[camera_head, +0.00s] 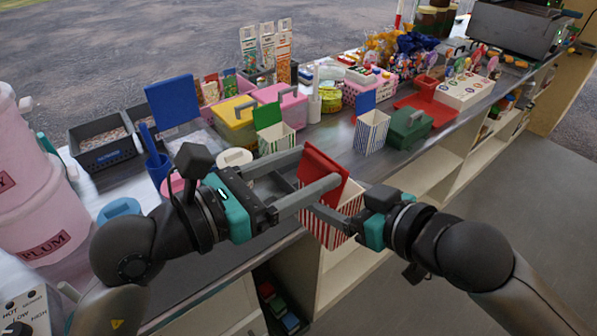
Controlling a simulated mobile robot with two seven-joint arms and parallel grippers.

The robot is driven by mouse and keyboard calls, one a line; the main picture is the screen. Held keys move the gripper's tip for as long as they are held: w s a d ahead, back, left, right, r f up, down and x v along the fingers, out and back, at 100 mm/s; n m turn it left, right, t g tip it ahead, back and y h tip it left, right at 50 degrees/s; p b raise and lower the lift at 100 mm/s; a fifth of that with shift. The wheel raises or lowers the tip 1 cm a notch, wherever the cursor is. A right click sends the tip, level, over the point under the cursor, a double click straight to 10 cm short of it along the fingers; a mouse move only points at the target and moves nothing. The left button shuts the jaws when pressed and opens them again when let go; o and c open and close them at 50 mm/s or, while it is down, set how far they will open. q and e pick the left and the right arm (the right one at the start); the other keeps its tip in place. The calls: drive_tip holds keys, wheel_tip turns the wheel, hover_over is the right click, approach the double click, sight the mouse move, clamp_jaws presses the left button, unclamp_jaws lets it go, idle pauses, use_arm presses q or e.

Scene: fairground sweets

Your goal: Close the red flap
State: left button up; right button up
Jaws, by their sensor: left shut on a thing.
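The red flap (322,172) stands raised and tilted on top of a red-and-white striped box (322,232) at the counter's front edge. My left gripper (319,166) reaches in from the left, with one finger in front of the flap and the other ending at its far side; it is shut on the flap. My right gripper (325,215) is at the striped box from the right. One of its fingers crosses the box's upper front; the other is hidden, so its grip is unclear.
A blue-striped box (371,133) with a raised blue flap and a green case (408,129) stand behind. A green-flapped box (276,139) and a yellow case (234,125) are further left. Pink tubs (32,190) crowd the left end. Open shelves lie below the counter.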

sight(325, 157)
use_arm(q)
drive_tip(key=shift+w+d+r+g+y, duration=0.2)
drive_tip(key=shift+w+d+g+y, duration=0.15)
drive_tip(key=shift+g+y, duration=0.25)
drive_tip(key=shift+w+d+r+g+y, duration=0.2)
drive_tip(key=shift+d+g+y, duration=0.2)
drive_tip(key=shift+g+y, duration=0.2)
drive_tip(key=g+y, duration=0.1)
drive_tip(key=w+d+g+y, duration=0.1)
drive_tip(key=shift+w+d+f+y, duration=0.1)
drive_tip(key=shift+f+y, duration=0.05)
drive_tip(key=shift+y, duration=0.25)
drive_tip(key=shift+w+d+f+g+y, duration=0.35)
drive_tip(key=shift+d+g+y, duration=0.05)
drive_tip(key=shift+g+y, duration=0.5)
drive_tip(key=shift+w+d+f+g+y, duration=0.35)
drive_tip(key=shift+g+y, duration=0.5)
drive_tip(key=shift+y, duration=0.2)
drive_tip(key=shift+w+d+f+g+y, duration=0.3)
drive_tip(key=shift+d+g+y, duration=0.1)
drive_tip(key=shift+g+y, duration=0.5)
drive_tip(key=o, duration=1.3)
drive_tip(key=shift+r, duration=0.1)
drive_tip(key=v, duration=1.1)
drive_tip(key=shift+s+r, duration=0.1)
drive_tip(key=shift+r, duration=0.3)
